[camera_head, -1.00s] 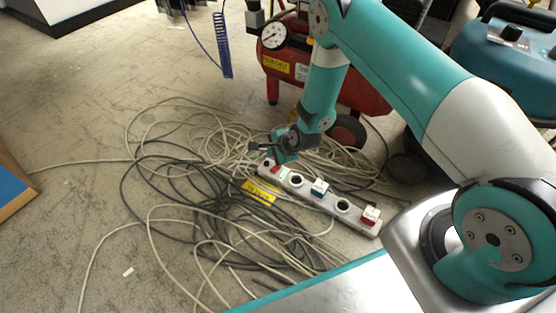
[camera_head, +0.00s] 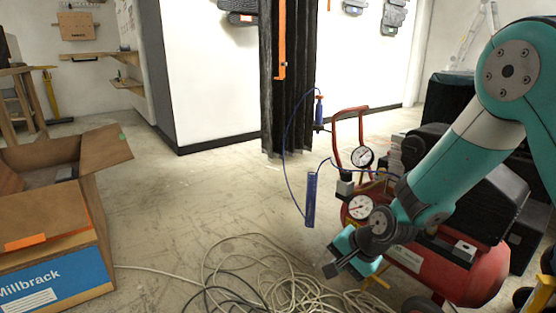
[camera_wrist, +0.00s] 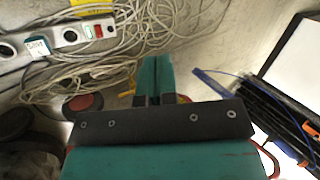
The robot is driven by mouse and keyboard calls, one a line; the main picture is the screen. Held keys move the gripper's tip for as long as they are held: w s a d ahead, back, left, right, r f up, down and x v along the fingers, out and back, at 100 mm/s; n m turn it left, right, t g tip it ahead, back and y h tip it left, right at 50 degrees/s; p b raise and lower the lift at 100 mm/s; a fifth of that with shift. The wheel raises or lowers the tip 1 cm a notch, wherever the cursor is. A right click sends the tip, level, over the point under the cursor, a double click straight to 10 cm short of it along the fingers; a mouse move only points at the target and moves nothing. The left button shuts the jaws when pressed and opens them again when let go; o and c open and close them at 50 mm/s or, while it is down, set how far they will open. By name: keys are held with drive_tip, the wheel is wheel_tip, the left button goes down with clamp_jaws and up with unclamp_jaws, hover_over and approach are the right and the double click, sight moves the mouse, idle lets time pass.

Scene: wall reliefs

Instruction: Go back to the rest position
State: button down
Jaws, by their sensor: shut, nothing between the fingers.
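My gripper (camera_head: 345,262) is at the end of my teal and grey arm, in the lower right of the head view. It is raised in front of the red compressor and above the tangle of cables. In the wrist view my gripper (camera_wrist: 155,72) points up the picture with its two teal fingers pressed together. Nothing is between the fingers. The wrist view also shows a white power strip (camera_wrist: 70,36) at the upper left, apart from the fingers.
A red compressor (camera_head: 478,262) with gauges stands behind my arm. A cable tangle (camera_head: 262,280) lies on the floor at the bottom middle. An open cardboard box (camera_head: 95,235) marked Millbrack stands at the left.

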drive_tip(key=s+a+r+n+g+p, duration=0.1)
drive_tip(key=s+r+n+p, duration=0.1)
drive_tip(key=s+r+n, duration=0.5)
drive_tip(key=s+r+g+p, duration=0.15)
drive_tip(key=s+r, duration=0.25)
drive_tip(key=r, duration=0.7)
drive_tip(key=s+d+r+n+g+h+p, duration=0.1)
drive_tip(key=s+d+r+n+p, duration=0.2)
drive_tip(key=s+r+n+p, duration=0.8)
drive_tip(key=s+r+m+p, duration=0.1)
drive_tip(key=s+r+p, duration=0.1)
drive_tip(key=r+p, duration=1.4)
drive_tip(key=s+r+m+p, duration=0.2)
drive_tip(key=r+p, duration=1.4)
drive_tip(key=r, duration=0.6)
drive_tip(key=shift+s+a, duration=0.15)
drive_tip(key=shift+a, duration=0.05)
drive_tip(key=shift+d+f, duration=0.1)
